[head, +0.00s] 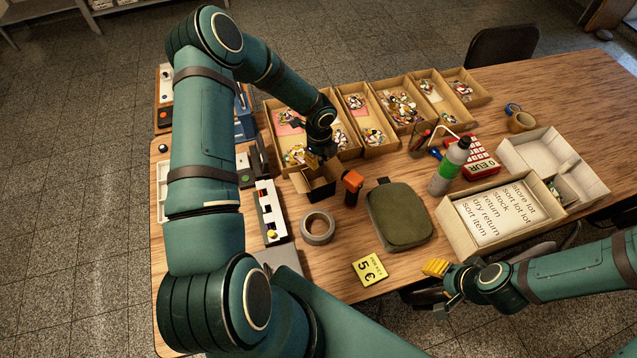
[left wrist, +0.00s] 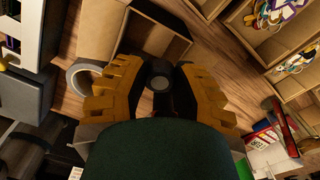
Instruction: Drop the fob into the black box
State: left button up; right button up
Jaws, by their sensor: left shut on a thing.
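The black box (head: 322,190), small and open-topped with a light brown inside, stands on the table near the front of the tray row. In the left wrist view the box (left wrist: 176,24) lies at the top, just beyond my fingertips. My left gripper (head: 317,161) is over the box in the head view. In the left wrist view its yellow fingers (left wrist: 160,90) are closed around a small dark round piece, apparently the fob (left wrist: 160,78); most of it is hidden. My right gripper (head: 438,278) is off the table's front edge, far from the box; its opening is unclear.
An orange-and-black tool (head: 352,184) stands close right of the box. A tape roll (head: 318,229) and a green pouch (head: 399,216) lie in front. Cardboard trays (head: 357,117) with keys stand behind. A bottle (head: 450,166) stands farther right.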

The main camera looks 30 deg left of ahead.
pick_arm(q)
notch_tip(320, 180, down, 4)
jog(key=shift+f+b, duration=0.1)
jog(key=shift+b, duration=1)
jog(key=o, duration=0.8)
notch_tip(320, 180, up, 12)
